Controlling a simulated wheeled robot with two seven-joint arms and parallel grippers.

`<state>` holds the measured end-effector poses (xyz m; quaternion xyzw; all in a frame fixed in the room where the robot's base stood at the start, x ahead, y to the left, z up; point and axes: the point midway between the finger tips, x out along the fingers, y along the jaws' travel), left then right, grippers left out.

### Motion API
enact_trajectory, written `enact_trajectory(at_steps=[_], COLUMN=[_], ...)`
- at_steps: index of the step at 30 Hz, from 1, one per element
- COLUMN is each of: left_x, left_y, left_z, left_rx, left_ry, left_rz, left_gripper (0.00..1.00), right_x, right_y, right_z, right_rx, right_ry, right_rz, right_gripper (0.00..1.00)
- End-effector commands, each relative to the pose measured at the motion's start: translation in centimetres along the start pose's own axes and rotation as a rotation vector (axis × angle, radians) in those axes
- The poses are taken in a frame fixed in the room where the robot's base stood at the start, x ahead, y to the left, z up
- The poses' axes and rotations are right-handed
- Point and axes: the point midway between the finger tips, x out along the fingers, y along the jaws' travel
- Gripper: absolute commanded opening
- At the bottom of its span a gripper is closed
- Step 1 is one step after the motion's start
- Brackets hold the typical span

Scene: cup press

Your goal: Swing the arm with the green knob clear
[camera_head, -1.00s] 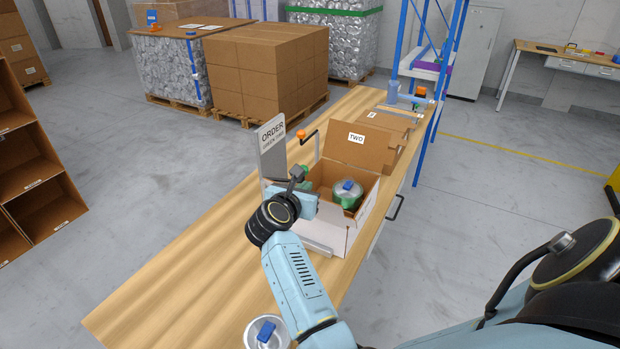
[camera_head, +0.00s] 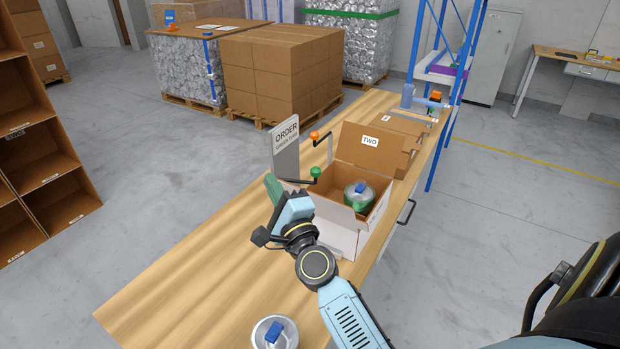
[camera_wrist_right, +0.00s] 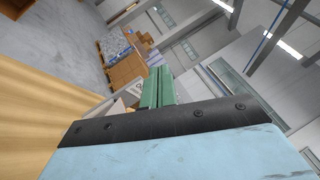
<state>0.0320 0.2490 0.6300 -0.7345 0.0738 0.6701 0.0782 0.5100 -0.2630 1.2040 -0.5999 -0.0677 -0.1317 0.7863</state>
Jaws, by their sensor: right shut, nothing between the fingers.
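The green knob (camera_head: 315,172) stands on a short dark arm (camera_head: 297,181) at the left rear edge of an open box (camera_head: 345,232). In the picture, the knob overlaps the box's left flap area. My right gripper (camera_head: 272,187) has green fingers, pressed together and empty, left of the knob and apart from it, beside the sign's foot. The shut fingers (camera_wrist_right: 157,88) also show in the right wrist view, where the knob cannot be made out. My left gripper is not in view.
An orange knob (camera_head: 314,135) on a crank stands behind the green one. The sign (camera_head: 286,147) reads ORDER, green first. A jar with a blue top (camera_head: 360,188) sits in the box. Another blue-topped jar (camera_head: 274,333) stands at the near table end. The table's left side is clear.

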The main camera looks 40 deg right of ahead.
Motion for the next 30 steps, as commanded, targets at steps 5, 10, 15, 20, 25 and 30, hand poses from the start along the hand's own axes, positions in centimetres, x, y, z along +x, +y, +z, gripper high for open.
enact_trajectory(at_steps=[5,10,15,20,25,30], left_x=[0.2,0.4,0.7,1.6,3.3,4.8], left_y=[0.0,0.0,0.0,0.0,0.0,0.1], left_z=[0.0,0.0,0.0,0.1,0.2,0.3], left_rx=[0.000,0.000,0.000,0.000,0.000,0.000], left_ry=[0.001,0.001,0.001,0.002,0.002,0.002], left_rz=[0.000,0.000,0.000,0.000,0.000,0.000], left_gripper=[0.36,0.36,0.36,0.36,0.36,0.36], right_x=[-7.0,-14.1,-20.6,-27.6,-32.9,-36.3], right_y=[6.2,11.3,14.8,18.9,25.3,31.4], right_z=[5.3,5.8,3.8,0.0,-4.0,-6.5], right_rx=[-0.542,-0.911,-1.169,-1.380,-1.475,-1.485], right_ry=[-0.403,-0.686,-0.898,-1.101,-1.222,-1.259], right_rz=[0.287,0.524,0.734,0.970,1.129,1.188], right_gripper=[0.00,0.00,0.00,0.00,0.00,0.00])
